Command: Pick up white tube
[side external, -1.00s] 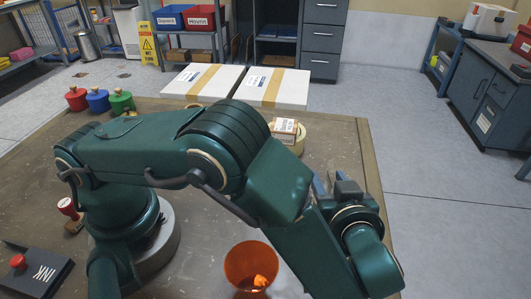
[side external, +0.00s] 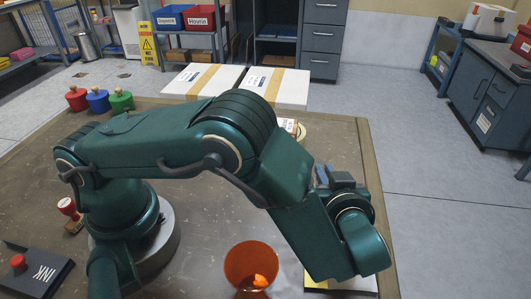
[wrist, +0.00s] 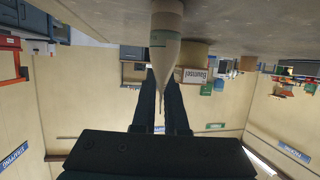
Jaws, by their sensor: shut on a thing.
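A pale conical tube (wrist: 165,38) with a greenish band shows at the top centre of the wrist view. Its narrow end runs down between the two dark fingers of my gripper (wrist: 161,80). My gripper is shut on this tube. In the side view my gripper is at the right of the table, largely hidden behind my own wrist, and I cannot make out the tube there.
An orange cup (side external: 250,266) with an orange piece inside stands at the front of the table (side external: 215,225). White taped boxes (side external: 275,86) lie at the back. Red, blue and green knobbed pots (side external: 98,101) stand at the back left. A red-handled stamp (side external: 68,208) and a dark box with a red knob (side external: 35,272) are at the left.

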